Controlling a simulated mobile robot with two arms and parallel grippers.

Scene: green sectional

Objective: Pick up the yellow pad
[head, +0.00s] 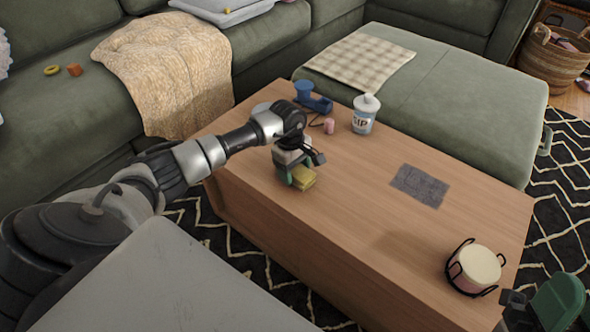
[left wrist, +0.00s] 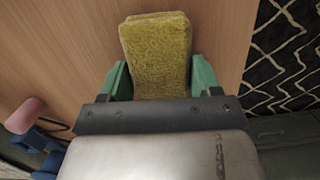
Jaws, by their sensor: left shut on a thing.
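The yellow pad (head: 306,182) is at the near left part of the wooden coffee table. It also shows in the left wrist view (left wrist: 156,48) as a fuzzy yellow block at the top centre. My left gripper (head: 297,178) is shut on the pad, with a green finger on each side of it. The pad's near end is hidden behind the gripper body in the left wrist view. I cannot tell whether the pad touches the table. Part of my right gripper (head: 548,303) shows at the lower right corner, away from the pad; its jaw opening is not clear.
On the coffee table (head: 345,230) stand a blue object (head: 313,98), a pink piece (head: 329,126), a white cup (head: 364,115), a grey cloth (head: 420,186) and a black wire holder with round pads (head: 473,268). The table's middle is clear. Green sofa sections border its far sides.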

